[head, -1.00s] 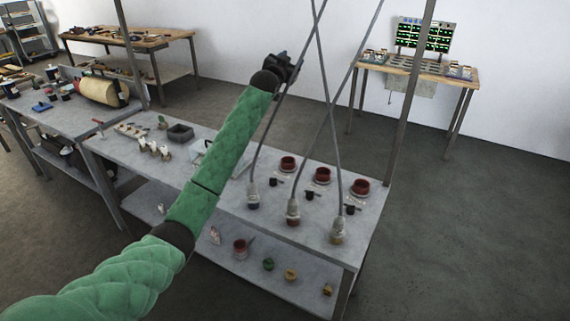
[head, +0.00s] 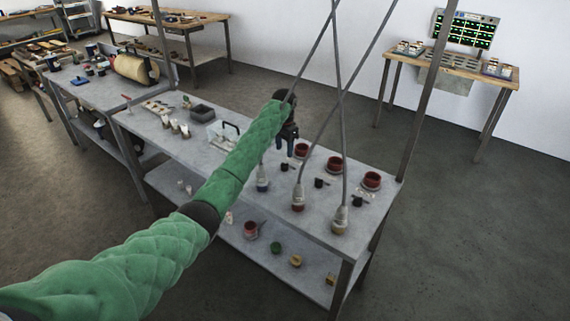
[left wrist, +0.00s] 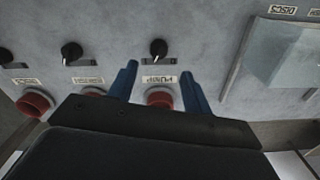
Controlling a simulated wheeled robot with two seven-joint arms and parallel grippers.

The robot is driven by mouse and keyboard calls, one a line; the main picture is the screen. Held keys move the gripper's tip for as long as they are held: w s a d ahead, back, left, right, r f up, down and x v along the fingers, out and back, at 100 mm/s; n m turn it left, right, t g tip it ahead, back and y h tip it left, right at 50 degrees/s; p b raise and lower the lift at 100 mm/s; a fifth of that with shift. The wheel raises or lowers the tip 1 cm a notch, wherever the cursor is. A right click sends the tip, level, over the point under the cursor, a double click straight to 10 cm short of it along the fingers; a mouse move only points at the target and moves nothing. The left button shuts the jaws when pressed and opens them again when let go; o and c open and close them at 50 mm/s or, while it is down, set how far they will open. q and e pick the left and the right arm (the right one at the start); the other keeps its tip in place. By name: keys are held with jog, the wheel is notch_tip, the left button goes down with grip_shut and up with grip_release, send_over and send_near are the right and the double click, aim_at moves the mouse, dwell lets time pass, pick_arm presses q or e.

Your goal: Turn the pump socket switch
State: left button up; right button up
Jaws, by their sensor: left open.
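The switch labelled PUMP is a black knob (left wrist: 157,48) with a light pointer, on the grey panel in the left wrist view. Its label (left wrist: 160,78) appears upside down beside it. A red round socket (left wrist: 160,97) sits below the label in that view, partly hidden by the gripper body. My left gripper (left wrist: 159,70) is open and empty, its blue fingers either side of the label, apart from the knob. In the head view, my left gripper (head: 289,151) points down over the bench near the leftmost red socket (head: 303,150). My right gripper is not in view.
Two similar knobs (head: 319,183) (head: 358,200) stand along the bench. Hanging cables end in plugs (head: 298,203) close to the gripper. A clear box (head: 222,134) stands left of my arm. A metal post (head: 418,105) rises at the bench's right end.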

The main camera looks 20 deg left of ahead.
aim_at(285, 166)
pick_arm(q)
jog(key=shift+d+f, duration=0.15)
jog(key=shift+f, duration=0.2)
jog(key=shift+f+p, duration=1.35)
jog(key=shift+f, duration=2.2)
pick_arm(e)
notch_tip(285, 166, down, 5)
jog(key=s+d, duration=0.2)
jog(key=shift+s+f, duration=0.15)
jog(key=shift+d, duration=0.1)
pick_arm(q)
jog(key=c, duration=1)
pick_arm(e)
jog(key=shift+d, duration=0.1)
